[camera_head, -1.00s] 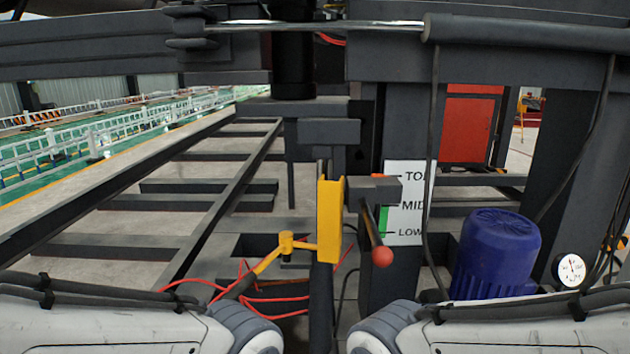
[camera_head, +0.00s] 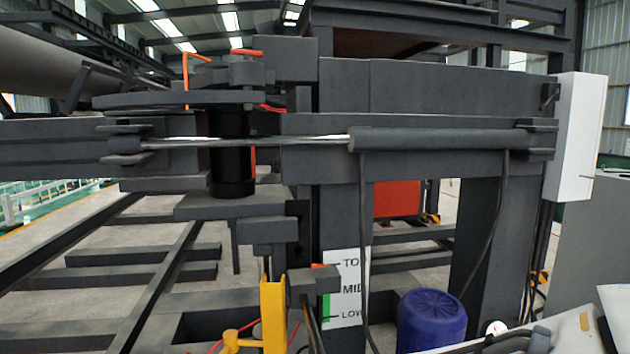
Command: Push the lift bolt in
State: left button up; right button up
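I cannot tell for certain which part is the lift bolt. An orange-red handle (camera_head: 245,52) lies across the top of the dark frame, with an orange bent rod (camera_head: 187,80) beside it. Lower down, a yellow bracket (camera_head: 273,315) stands left of a white level plate (camera_head: 346,288) marked for top, mid and low, with a green bar at its left edge. Both my grippers are out of view. Part of my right arm shows at the lower right.
A black cylinder (camera_head: 231,160) stands below the handle. A polished rod (camera_head: 300,140) runs across the frame into a grey cylinder (camera_head: 435,140). Dark cables hang down near the plate.

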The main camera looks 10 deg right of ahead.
aim_at(318, 348)
jog(key=k, duration=1)
jog(key=z, duration=1.15)
jog(key=i, duration=0.8)
jog(key=u, duration=1.15)
